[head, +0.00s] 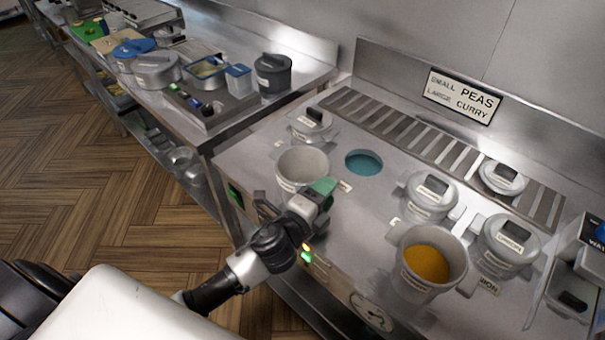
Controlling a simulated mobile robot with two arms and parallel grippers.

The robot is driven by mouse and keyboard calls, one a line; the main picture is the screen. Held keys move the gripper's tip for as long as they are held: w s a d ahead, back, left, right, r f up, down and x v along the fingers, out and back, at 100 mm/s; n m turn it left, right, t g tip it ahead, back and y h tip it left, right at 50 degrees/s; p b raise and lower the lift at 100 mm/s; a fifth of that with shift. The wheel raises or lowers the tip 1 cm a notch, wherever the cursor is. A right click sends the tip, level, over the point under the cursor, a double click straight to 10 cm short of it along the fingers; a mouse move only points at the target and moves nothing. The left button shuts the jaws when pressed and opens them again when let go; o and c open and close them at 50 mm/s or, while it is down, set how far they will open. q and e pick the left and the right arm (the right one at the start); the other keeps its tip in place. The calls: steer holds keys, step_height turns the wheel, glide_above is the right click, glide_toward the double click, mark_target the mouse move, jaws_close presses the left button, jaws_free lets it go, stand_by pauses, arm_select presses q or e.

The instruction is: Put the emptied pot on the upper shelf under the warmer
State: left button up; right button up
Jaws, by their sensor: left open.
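An empty white-grey pot (302,170) stands upright and without its lid at the left of the steel warmer top (346,203). My left gripper (324,187), with a green fingertip, is open at the pot's right front side. I cannot tell whether it touches the pot. An open round well (364,163) with blue-green inside lies just right of the pot. No shelf under the warmer shows clearly. My right gripper is not in view.
An open pot of orange-yellow food (427,265) and lidded pots (432,194) (508,240) stand on the right. A lidded pot (310,123) stands behind the empty one. A cluttered steel table (222,110) is at the left. The wooden floor (110,200) is clear.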

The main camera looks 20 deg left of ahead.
arm_select(q)
steer(key=x, duration=0.2)
steer(key=shift+w+d, duration=0.15)
steer(key=shift+w, duration=0.25)
steer(key=shift+s, duration=0.1)
jaws_close()
steer(key=shift+r, duration=0.1)
